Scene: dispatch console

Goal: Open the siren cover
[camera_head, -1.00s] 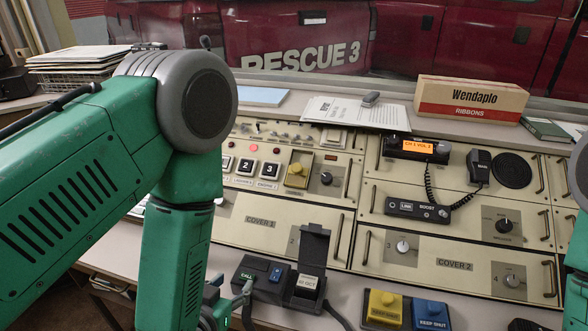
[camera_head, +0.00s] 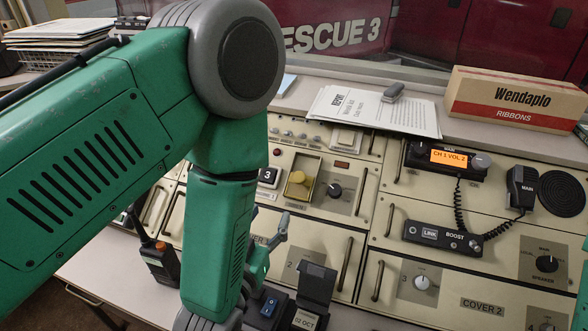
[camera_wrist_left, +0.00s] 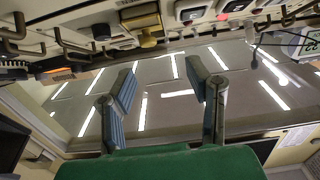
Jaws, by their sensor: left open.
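My right gripper is out of view.
A key marked 3 (camera_head: 268,176) is left of the yellow cover, and a black rotary knob (camera_head: 335,190) is right of it. A metal handle (camera_head: 346,264) stands out below. A walkie-talkie (camera_head: 160,262) and a date box (camera_head: 314,290) stand in front of the panels.

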